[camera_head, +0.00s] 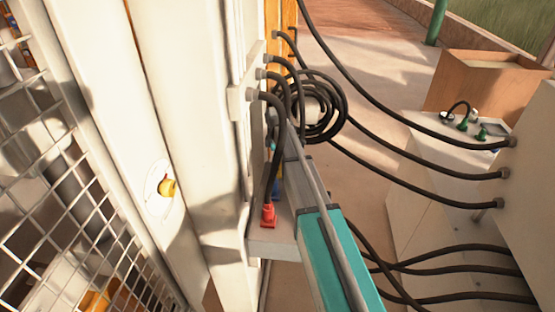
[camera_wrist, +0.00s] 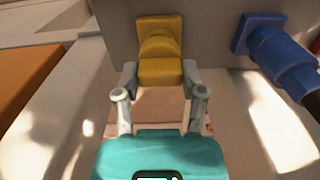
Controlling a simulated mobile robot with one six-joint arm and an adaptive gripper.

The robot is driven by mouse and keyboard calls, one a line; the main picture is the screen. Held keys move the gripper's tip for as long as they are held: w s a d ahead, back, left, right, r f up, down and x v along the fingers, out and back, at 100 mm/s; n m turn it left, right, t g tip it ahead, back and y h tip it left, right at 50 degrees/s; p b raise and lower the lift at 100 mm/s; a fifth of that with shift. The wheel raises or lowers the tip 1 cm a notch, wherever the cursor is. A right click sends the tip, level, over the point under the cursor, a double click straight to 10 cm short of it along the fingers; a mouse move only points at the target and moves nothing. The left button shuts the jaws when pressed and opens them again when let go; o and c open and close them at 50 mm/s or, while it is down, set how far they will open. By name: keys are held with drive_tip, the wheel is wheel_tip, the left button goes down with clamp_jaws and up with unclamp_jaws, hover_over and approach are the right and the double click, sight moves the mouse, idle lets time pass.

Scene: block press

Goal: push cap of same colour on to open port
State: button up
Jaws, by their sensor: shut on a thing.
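In the wrist view my gripper (camera_wrist: 159,78) is shut on a yellow cap (camera_wrist: 161,72), with one finger on each side of it. The cap lines up with a yellow port (camera_wrist: 158,23) on a grey panel. Cap and port look like they meet, but I cannot tell how far the cap sits on it. To the right, a blue port (camera_wrist: 244,35) has a blue plug with a dark cable in it. In the head view a red plug (camera_head: 268,213) and a blue plug (camera_head: 276,188) show beside my arm. My arm and the cables hide the gripper and cap there.
Dark cables (camera_head: 350,120) loop around and right of my arm. A white post (camera_head: 180,100) and wire mesh (camera_head: 60,190) stand at left, with a yellow knob (camera_head: 168,187) on the post. A pale cabinet (camera_head: 420,185) stands at right.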

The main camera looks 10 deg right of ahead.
drive_tip(key=shift+f+b, duration=0.7)
idle(0.8)
drive_tip(key=o, duration=1)
drive_tip(key=shift+r, duration=0.15)
